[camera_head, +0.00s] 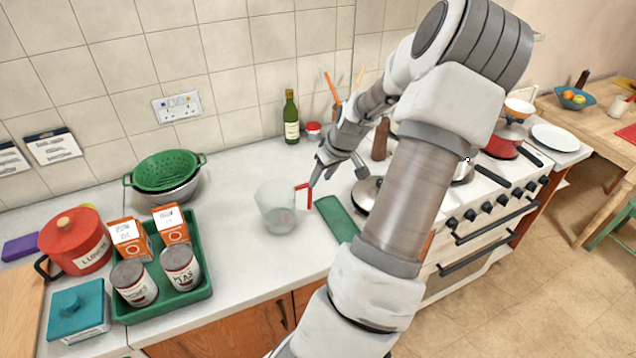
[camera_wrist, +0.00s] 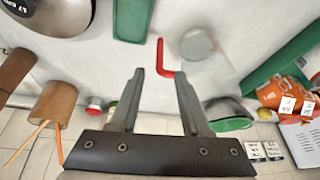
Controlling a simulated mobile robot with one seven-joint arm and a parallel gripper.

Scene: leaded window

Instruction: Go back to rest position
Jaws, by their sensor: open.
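A clear jug (camera_head: 278,208) with a red handle (camera_head: 304,197) stands upright on the white counter. My gripper (camera_head: 316,178) is by the handle at the jug's right side, with my arm reaching in from the right. In the wrist view my two fingers (camera_wrist: 160,73) are apart, and the red handle (camera_wrist: 160,55) shows just beyond and between their tips. The wrist view does not make clear whether a finger touches the handle. The jug's round base (camera_wrist: 197,44) shows to the right of the handle there.
A green tray (camera_head: 205,292) with cartons and tins stands at left, near a red pot (camera_head: 75,240) and green colander (camera_head: 165,171). A green bottle (camera_head: 291,118) stands by the wall. A green board (camera_head: 337,219) lies right of the jug. The stove (camera_head: 480,215) is further right.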

